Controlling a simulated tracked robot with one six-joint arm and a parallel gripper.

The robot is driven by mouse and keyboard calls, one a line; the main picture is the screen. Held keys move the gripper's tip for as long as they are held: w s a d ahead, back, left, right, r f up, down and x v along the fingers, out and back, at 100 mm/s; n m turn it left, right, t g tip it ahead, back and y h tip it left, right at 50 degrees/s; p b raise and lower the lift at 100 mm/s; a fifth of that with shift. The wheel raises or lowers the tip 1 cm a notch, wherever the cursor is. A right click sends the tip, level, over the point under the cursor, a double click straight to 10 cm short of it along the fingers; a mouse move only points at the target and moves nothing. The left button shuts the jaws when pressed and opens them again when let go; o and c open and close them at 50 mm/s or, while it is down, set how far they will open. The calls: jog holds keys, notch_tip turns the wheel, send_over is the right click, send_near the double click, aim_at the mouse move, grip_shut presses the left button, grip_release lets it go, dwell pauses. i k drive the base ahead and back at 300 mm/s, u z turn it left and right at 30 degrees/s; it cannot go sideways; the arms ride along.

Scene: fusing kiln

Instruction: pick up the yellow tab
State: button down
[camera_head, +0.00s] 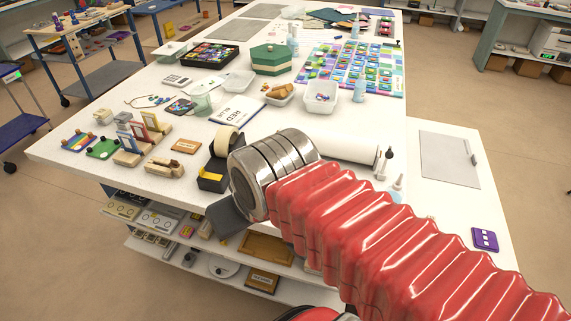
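I cannot single out a yellow tab for certain. A small yellow patch (210,176) shows on the black tape holder near the front edge of the white table. My red-sleeved arm reaches in from the lower right and ends in a metal wrist. A dark grey part at its end, apparently my gripper (229,216), overhangs the table's front edge, right of and below the tape holder. Its fingers cannot be made out, nor whether it holds anything. My arm hides part of the table.
The white table (70,171) carries a roll of tape (226,141), a notebook (237,108), a green box (270,60), clear bins and a colour-sample chart (352,70). Bottles (383,163) stand right of my wrist. Shelves below hold trays. Floor is free at left.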

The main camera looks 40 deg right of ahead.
aim_at(202, 174)
jog(key=z, duration=0.95)
jog(key=k, duration=1.7)
jog(key=u, duration=0.3)
jog(key=i, duration=2.05)
jog(key=u, duration=0.05)
